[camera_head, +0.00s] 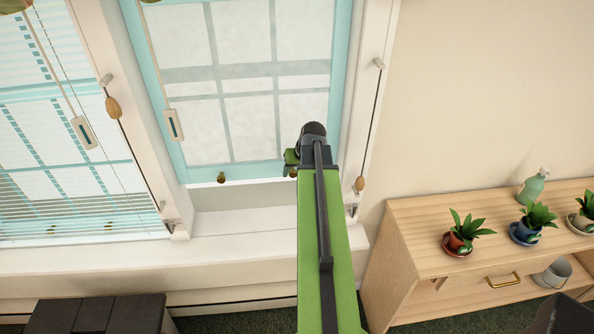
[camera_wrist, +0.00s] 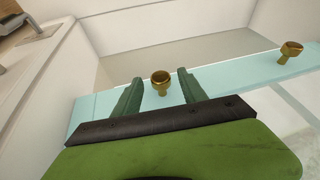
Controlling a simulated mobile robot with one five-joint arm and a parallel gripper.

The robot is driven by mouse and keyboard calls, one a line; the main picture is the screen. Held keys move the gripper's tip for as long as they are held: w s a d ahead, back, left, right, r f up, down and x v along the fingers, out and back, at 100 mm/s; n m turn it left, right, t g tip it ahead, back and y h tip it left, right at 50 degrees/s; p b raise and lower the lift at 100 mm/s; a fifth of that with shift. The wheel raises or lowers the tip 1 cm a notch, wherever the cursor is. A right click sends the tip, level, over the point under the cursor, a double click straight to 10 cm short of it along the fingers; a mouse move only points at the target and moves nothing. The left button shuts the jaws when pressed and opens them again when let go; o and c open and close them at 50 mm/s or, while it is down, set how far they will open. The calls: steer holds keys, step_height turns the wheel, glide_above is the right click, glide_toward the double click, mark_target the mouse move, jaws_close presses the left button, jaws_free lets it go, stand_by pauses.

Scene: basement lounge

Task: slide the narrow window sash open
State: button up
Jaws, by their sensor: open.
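The narrow window sash (camera_head: 232,174) has a light blue frame and frosted panes with a grid. It stands between white jambs in the head view, with a grey band between its bottom rail and the sill. One brass knob (camera_head: 221,178) shows on the rail. In the wrist view the light blue rail (camera_wrist: 90,106) carries two brass knobs. My gripper (camera_wrist: 160,76) is open, its green fingers on either side of the near knob (camera_wrist: 160,82); contact cannot be told. The other knob (camera_wrist: 289,52) is at right. In the head view my gripper (camera_head: 291,160) is mostly hidden by my arm.
A wider window with blinds (camera_head: 60,130) is at left. Cords with wooden tassels (camera_head: 113,107) hang beside the jambs. A white sill (camera_head: 240,224) runs below. A wooden cabinet (camera_head: 410,240) with potted plants (camera_head: 461,240) is at right; a dark object (camera_head: 100,314) is at lower left.

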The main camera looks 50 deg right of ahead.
steer(key=p+v, duration=1.5)
steer(key=v, duration=0.2)
steer(key=shift+f, duration=0.1)
steer(key=w+a+f+n+y+b, duration=0.1)
steer(key=w+a+f+n+b, duration=0.3)
steer(key=a, duration=0.6)
steer(key=w+a+f+b, duration=0.1)
steer(key=w+a+f, duration=0.1)
steer(key=w+a, duration=0.6)
steer(key=w+a+f+n+y+b, duration=0.1)
steer(key=w+a+f+n+b, duration=0.15)
steer(key=a, duration=0.85)
steer(key=s+a+f+g+b, duration=0.1)
steer(key=s+a+f+g, duration=0.1)
steer(key=a, duration=0.5)
steer(key=s+a+f+g+h+b, duration=0.1)
steer(key=s+a+f+g+b, duration=0.1)
steer(key=a, duration=0.5)
steer(key=shift+s+a+g, duration=0.3)
steer(key=shift+s+a, duration=0.1)
steer(key=shift+s, duration=0.15)
